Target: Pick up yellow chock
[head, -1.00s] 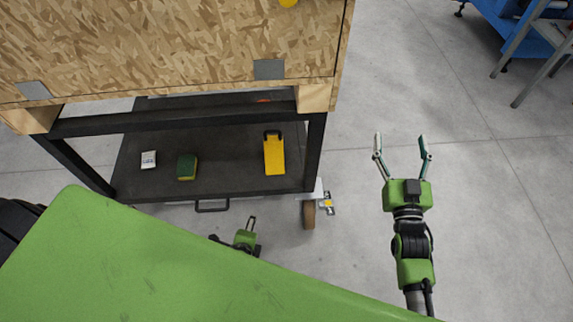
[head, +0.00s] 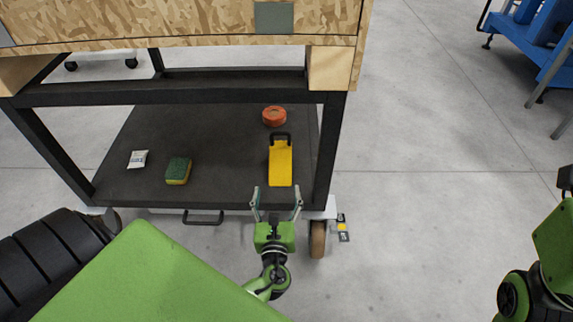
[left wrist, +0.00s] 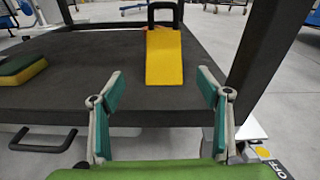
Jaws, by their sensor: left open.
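The yellow chock (head: 280,164), a wedge with a black handle at its far end, lies on the cart's dark lower shelf (head: 225,150), near its right side. My left gripper (head: 277,190) is open and empty at the shelf's front edge, just in front of the chock. In the left wrist view the chock (left wrist: 164,58) lies ahead, centred between the open fingers (left wrist: 161,88) and apart from them. Parts of my right arm show at the right edge of the head view, but its fingers are not visible.
On the shelf are an orange-red round object (head: 274,116) behind the chock, a green-yellow sponge (head: 178,171) and a small white packet (head: 138,159). A black post (head: 329,150) stands right of the chock. A wooden box (head: 170,25) is above.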

